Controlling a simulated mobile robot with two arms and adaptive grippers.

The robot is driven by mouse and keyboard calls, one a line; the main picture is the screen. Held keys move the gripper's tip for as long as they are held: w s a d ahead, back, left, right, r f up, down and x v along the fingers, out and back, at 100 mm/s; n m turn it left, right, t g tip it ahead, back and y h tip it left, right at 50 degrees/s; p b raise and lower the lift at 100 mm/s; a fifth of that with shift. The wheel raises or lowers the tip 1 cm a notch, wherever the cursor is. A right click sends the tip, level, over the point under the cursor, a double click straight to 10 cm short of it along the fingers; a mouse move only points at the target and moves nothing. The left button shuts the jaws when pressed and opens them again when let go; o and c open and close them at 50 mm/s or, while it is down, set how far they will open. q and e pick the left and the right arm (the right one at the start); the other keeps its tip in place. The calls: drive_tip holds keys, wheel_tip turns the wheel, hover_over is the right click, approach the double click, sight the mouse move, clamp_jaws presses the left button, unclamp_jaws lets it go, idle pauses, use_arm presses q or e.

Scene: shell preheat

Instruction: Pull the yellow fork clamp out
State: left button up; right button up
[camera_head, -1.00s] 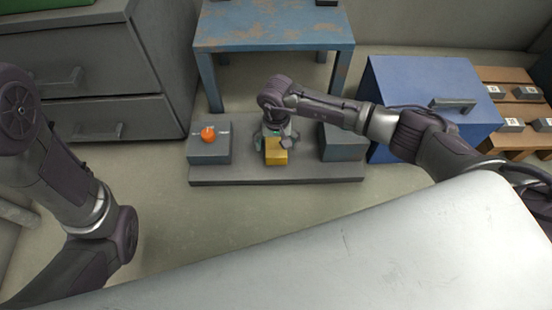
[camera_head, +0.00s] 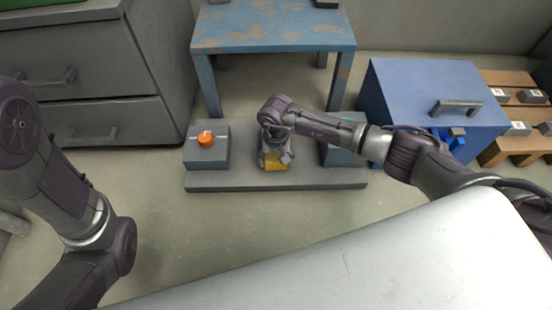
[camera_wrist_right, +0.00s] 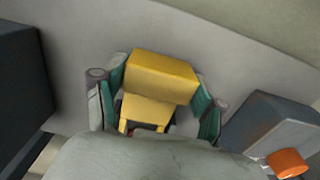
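The yellow fork clamp (camera_head: 276,167) sits on the grey base plate (camera_head: 230,180), mostly hidden under my right gripper (camera_head: 275,158) in the head view. In the right wrist view the clamp (camera_wrist_right: 160,80) shows a wide block with two narrower prongs. My right gripper (camera_wrist_right: 158,95) has its teal-padded fingers on either side of the block. They look open, with a narrow gap at the right; contact at the left cannot be told. My left arm shows at the left of the head view, but its gripper is out of view.
A grey box with an orange knob (camera_head: 206,138) stands left of the clamp, and a grey block (camera_head: 338,153) stands right. Behind is a worn blue table (camera_head: 270,30). A blue cabinet (camera_head: 425,85) is at right, grey drawers (camera_head: 90,80) at left.

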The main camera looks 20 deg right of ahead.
drive_tip(key=c, duration=0.8)
drive_tip(key=s+p, duration=0.2)
drive_tip(key=s+a+p, duration=0.1)
drive_tip(key=s, duration=0.1)
drive_tip(key=shift+r, duration=0.25)
drive_tip(key=shift+s+a+f, duration=0.1)
drive_tip(key=shift+s+f, duration=0.05)
drive_tip(key=shift+s, duration=0.15)
drive_tip(key=shift+s+a+f, duration=0.1)
drive_tip(key=shift+f, duration=0.05)
drive_tip(key=o, duration=1.7)
